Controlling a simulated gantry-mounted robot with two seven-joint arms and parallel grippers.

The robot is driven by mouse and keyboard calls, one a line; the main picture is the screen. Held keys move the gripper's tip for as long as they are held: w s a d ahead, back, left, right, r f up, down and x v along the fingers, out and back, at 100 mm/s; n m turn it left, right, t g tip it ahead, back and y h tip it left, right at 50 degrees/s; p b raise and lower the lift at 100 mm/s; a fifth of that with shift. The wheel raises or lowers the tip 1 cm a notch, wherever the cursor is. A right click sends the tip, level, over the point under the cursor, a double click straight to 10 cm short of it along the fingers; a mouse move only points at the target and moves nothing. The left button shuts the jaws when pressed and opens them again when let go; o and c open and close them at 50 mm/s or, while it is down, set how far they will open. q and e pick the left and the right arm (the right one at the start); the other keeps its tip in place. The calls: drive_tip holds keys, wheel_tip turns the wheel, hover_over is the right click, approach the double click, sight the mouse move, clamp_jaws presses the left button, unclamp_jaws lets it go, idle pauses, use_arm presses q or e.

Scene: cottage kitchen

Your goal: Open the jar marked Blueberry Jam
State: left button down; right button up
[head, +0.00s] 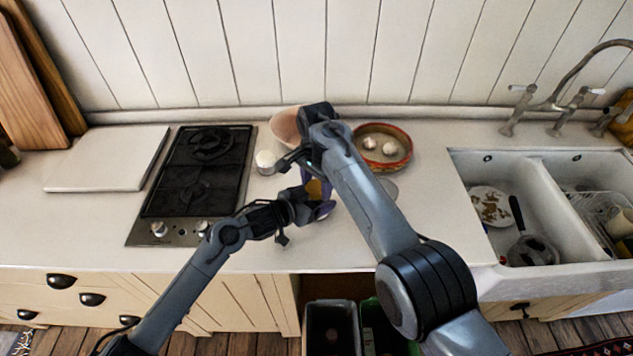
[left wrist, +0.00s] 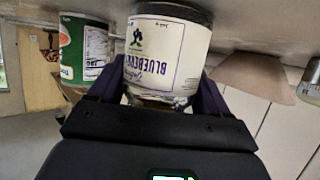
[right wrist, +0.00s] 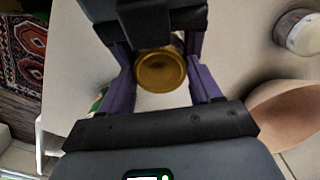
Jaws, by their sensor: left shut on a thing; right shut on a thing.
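The jar marked Blueberry Jam (left wrist: 165,45) has a white label and dark contents; its label reads in the left wrist view, where the picture is upside down. My left gripper (left wrist: 165,85) is shut around the jar's body. My right gripper (right wrist: 160,62) is above the jar, its fingers shut on the gold lid (right wrist: 160,72). I cannot tell whether the lid is loose. In the head view my left gripper (head: 315,202) and right gripper (head: 300,163) meet over the counter, and my arms hide most of the jar.
A green-labelled can (left wrist: 84,45) stands near the jar. A pinkish bowl (head: 284,122) and a small pot with white contents (head: 265,161) are behind and left. An orange-rimmed dish (head: 400,160) is behind right. The hob (head: 195,175) is left, the sink (head: 545,210) right.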

drive_tip(key=shift+c, duration=1.1)
drive_tip(key=n, duration=0.7)
drive_tip(key=o, duration=1.2)
drive_tip(key=shift+r, duration=0.15)
